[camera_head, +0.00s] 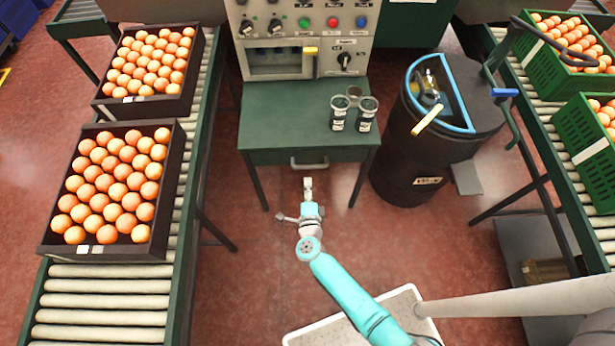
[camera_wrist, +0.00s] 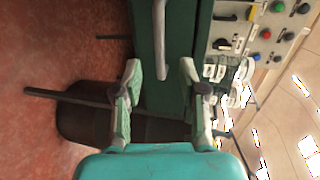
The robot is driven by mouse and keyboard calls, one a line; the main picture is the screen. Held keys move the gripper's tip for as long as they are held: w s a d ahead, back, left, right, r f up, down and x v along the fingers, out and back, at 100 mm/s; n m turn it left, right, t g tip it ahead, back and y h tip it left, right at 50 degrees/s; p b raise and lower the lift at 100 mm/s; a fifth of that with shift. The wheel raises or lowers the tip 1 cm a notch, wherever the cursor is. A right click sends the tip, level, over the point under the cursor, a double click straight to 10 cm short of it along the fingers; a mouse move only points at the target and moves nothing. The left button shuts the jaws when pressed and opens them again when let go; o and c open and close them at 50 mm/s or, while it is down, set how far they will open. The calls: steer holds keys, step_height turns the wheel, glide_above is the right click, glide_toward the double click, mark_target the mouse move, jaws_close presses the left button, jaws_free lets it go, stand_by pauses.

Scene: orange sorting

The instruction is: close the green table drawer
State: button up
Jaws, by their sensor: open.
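The green table (camera_head: 270,105) stands at the middle of the head view, under the control panel. Its drawer (camera_head: 275,157) faces me and has a pale bar handle (camera_head: 310,165). The drawer front looks flush or nearly flush with the table; I cannot tell if a small gap remains. My gripper (camera_head: 308,184) is just in front of the handle, below it in the picture. In the wrist view the handle (camera_wrist: 160,40) lies ahead, between the lines of the open fingers (camera_wrist: 161,75). The fingers are empty and appear apart from it.
Several dark jars (camera_head: 338,112) stand on the table's right side. A black barrel (camera_head: 405,165) is close on the right. Roller conveyors with orange crates (camera_head: 110,255) run on the left, and green crates (camera_head: 585,150) on the right. The floor before the table is clear.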

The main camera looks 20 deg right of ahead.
steer(key=shift+v, duration=0.95)
steer(key=s+d+r+n+y, duration=0.1)
steer(key=s+r+n+y, duration=0.1)
steer(key=s+r+n, duration=0.8)
steer(key=s+d+r+n+y, duration=0.2)
steer(key=s+r+n, duration=0.9)
steer(key=s+r, duration=0.8)
steer(key=s, duration=0.7)
steer(key=shift+s+d+r+n+y, duration=0.2)
steer(key=shift+r+n+y, duration=0.1)
steer(key=shift+y, duration=0.1)
